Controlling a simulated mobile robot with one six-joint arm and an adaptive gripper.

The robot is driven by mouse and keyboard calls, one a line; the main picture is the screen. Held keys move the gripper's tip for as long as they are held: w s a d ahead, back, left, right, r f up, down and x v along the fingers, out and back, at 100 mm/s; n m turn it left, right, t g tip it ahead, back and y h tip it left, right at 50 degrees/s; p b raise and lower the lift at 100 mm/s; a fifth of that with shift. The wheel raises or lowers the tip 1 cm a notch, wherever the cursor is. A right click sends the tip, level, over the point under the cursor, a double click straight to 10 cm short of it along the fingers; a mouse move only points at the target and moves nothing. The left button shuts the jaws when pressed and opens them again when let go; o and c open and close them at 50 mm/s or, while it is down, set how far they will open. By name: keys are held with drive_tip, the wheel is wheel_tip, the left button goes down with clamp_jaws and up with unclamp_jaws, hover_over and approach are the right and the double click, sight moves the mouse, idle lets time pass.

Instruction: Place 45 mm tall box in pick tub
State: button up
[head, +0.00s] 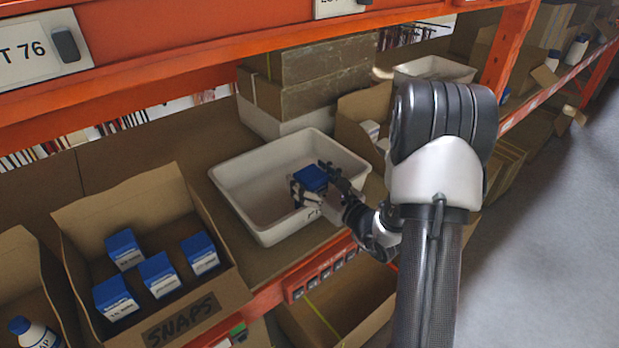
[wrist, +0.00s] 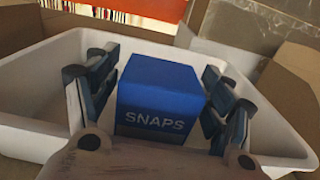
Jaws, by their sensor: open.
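A blue-topped box marked SNAPS (wrist: 160,97) sits between the fingers of my gripper (wrist: 158,84) in the wrist view. The fingers stand open on both sides of the box, with a narrow gap at least on the left. In the head view the box (head: 311,177) and my gripper (head: 316,183) are within the right part of the white pick tub (head: 240,205). The tub rim also shows in the wrist view (wrist: 40,55). The underside of the box is hidden, so I cannot tell whether it touches the tub floor.
A cardboard carton marked SNAPS (head: 185,322) at left holds several blue-topped boxes. Stacked brown boxes (head: 320,62) stand behind the tub. An open carton (head: 350,110) stands at its right. The orange shelf beam (head: 200,60) runs above. The tub's left part is empty.

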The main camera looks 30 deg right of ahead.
drive_tip(key=shift+r, duration=0.25)
drive_tip(key=s+d+b, duration=0.2)
drive_tip(key=s, duration=0.9)
drive_tip(key=shift+s+d, duration=0.2)
drive_tip(key=shift+s, duration=0.2)
drive_tip(key=shift+f, duration=0.1)
